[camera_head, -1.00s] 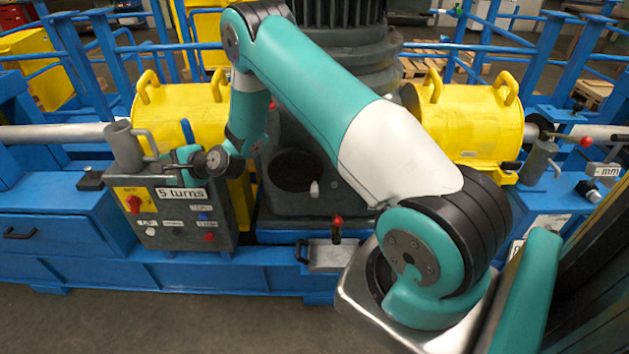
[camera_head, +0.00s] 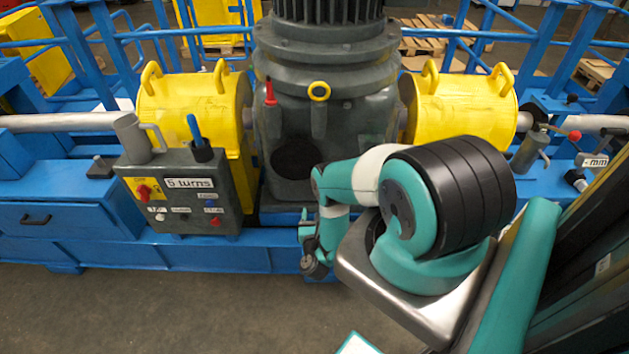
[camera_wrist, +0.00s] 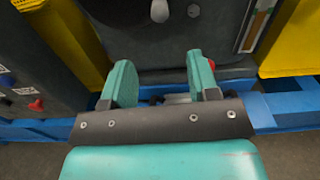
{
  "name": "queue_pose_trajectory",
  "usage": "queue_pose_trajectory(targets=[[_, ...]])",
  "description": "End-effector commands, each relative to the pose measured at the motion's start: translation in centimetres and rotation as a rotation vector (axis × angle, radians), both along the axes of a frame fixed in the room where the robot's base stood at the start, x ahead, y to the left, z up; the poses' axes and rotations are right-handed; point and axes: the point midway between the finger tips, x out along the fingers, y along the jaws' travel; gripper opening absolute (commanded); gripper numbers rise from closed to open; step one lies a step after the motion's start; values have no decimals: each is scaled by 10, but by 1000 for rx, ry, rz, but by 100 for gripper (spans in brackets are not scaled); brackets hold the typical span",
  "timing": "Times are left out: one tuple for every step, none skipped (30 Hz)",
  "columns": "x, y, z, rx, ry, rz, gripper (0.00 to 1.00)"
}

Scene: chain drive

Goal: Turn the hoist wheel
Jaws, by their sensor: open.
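I cannot make out a part that is clearly the hoist wheel in either view. A grey control box (camera_head: 179,222) with a "5 turns" label stands left of centre in the head view, with a red knob on a yellow plate (camera_head: 144,190). My gripper (camera_wrist: 162,80) is open and empty in the wrist view, its two teal fingers apart. It points at the lower front of the dark central machine (camera_wrist: 165,35). A red knob (camera_wrist: 211,63) shows just beside the right finger.
Yellow drums (camera_head: 190,115) and (camera_head: 465,118) flank the dark central housing. A grey mug (camera_head: 132,138) and a black holder with a blue handle (camera_head: 202,150) sit on the control box. A blue frame (camera_head: 190,258) runs along the front.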

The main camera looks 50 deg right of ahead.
Motion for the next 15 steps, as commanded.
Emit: queue_pose_trajectory(targets=[[5,-5,-7,-1,0,-1,55],[8,-8,-8,-2,-1,0,55],[11,-12,-8,-1,0,0,55],[13,-15,-8,-2,1,0,55],[15,-18,-9,-1,0,1,55],[18,-21,-9,-2,1,1,55],[21,-23,-9,-2,1,1,55],[23,-26,-9,-2,1,2,55],[25,-29,-9,-2,1,2,55],[27,-31,-9,-2,1,2,55],[29,-33,-8,-2,1,2,55],[31,-36,-8,-2,1,2,55],[33,-38,-8,-2,1,3,55],[35,-40,-8,-2,1,3,55],[37,-42,-9,-1,2,2,55]])
